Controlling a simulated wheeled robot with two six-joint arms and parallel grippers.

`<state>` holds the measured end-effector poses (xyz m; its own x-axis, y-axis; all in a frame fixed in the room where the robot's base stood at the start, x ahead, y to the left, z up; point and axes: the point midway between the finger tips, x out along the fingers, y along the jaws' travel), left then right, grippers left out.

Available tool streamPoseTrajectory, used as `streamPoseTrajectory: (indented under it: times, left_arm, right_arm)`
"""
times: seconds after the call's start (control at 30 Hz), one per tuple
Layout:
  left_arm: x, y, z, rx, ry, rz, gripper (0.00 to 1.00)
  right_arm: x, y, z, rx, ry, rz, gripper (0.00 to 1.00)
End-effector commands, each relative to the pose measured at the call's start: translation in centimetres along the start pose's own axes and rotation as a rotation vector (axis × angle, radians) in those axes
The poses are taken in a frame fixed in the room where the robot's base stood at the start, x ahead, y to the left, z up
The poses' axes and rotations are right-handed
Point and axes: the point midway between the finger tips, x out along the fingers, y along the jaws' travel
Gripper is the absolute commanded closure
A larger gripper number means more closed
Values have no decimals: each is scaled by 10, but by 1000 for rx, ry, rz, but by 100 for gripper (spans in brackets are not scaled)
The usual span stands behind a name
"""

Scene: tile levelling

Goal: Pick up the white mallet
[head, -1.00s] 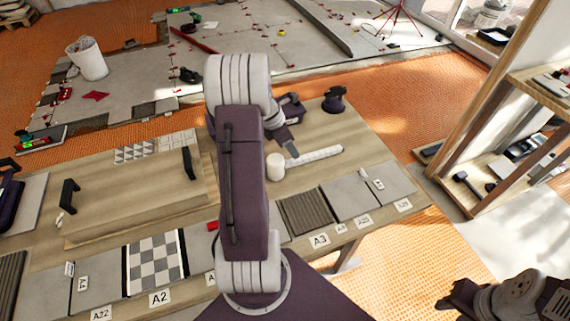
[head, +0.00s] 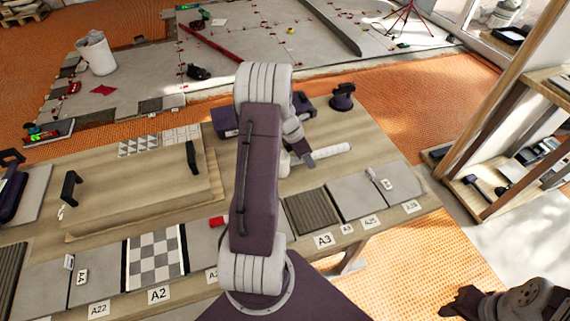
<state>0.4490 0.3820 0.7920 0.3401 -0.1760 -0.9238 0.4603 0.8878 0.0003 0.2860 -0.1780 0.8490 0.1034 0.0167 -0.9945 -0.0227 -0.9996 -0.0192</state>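The white mallet (head: 334,151) lies on the wooden table, right of my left arm. Its pale handle points right, and its head is partly hidden behind my arm. My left gripper (head: 304,158) is at the mallet's handle, close to the head. The fingers are small and partly covered, so I cannot tell whether they touch the handle or are open. My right gripper (head: 460,303) is low at the bottom right, away from the table and the mallet. Its finger opening is unclear.
A dark suction-cup tool (head: 342,97) stands behind the mallet. A dark purple case (head: 225,121) is behind my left arm. Grey sample tiles (head: 356,196) line the table's front edge. A wooden board with black handles (head: 140,190) lies left. A shelf (head: 500,185) stands right.

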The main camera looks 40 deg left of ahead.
Motion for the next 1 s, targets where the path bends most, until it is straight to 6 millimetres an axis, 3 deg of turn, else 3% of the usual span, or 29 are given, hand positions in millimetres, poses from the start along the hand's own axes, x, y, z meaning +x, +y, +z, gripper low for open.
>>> streamPoseTrajectory:
  times: [0.03, 0.2, 0.57, 0.87, 1.0]
  left_arm:
    - [0, 0, 0, 0, 0, 0, 53]
    - [0, 0, 0, 0, 0, 0, 100]
    - [-3, 0, 1, 0, 0, 1, 100]
    - [-44, 1, 18, 1, -2, 3, 100]
    - [-54, -30, 36, 6, -1, 0, 100]
  right_arm:
    - [0, 0, 0, 0, 0, 0, 64]
    - [0, 0, 0, 0, 0, 0, 64]
    - [-1, 0, 0, 0, 0, 0, 64]
    - [-18, 0, -2, 0, 0, 0, 64]
    - [-20, 0, -2, 0, 0, 0, 64]
